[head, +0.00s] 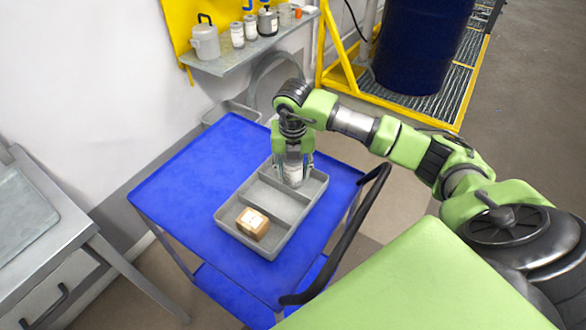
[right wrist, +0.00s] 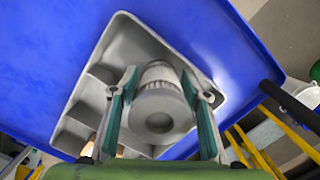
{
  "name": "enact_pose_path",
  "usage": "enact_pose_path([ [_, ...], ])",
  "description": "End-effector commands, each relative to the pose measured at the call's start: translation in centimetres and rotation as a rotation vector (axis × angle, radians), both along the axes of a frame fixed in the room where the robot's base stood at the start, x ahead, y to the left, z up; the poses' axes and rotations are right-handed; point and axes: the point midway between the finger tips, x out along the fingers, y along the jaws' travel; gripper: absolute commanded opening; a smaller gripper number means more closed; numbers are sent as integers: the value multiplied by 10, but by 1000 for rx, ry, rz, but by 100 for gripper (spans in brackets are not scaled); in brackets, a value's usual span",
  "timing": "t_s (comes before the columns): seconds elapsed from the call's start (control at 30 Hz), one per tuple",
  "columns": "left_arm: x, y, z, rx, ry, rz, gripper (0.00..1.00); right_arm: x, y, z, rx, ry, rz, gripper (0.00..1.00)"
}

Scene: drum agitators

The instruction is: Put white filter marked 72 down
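The white filter (head: 292,174) is upright in the far compartment of the grey divided tray (head: 227,212). Its label is too small to read. In the right wrist view the filter (right wrist: 160,110) shows end-on, with a ribbed collar. My right gripper (head: 293,167) points straight down around it. Its two teal-padded fingers (right wrist: 159,72) stand on either side of the filter, with narrow gaps showing, so it looks open. Whether the filter's base touches the tray floor is hard to see. My left gripper is not in view.
The tray rests on a blue cart (head: 180,190) with a black handle (head: 345,235). A small tan box (head: 252,224) sits in the tray's near compartment. The middle compartment is empty. A wall shelf (head: 235,62) with several containers is behind; a grey table (head: 60,250) is at left.

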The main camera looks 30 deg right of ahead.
Motion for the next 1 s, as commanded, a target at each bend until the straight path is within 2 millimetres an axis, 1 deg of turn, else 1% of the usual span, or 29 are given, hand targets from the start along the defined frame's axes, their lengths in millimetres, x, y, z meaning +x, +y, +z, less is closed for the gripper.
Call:
enact_pose_path([
  [0.27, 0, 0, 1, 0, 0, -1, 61, 0, 0, 1, 0, 0, -1, 44],
  [0.37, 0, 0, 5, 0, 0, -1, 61, 0, 0, 6, 0, 0, -1, 44],
  [0.43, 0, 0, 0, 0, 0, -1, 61, 0, 0, 11, -1, -3, 0, 44],
  [0.57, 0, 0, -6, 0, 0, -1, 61, -2, 2, 35, -1, -5, 0, 44],
  [0.8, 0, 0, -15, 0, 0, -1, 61, -7, 6, 87, 0, -5, 0, 44],
  [0.9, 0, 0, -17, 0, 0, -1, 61, -9, 7, 104, 0, -4, 0, 44],
  [1.0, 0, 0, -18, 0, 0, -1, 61, -10, 8, 115, 1, -3, 0, 44],
])
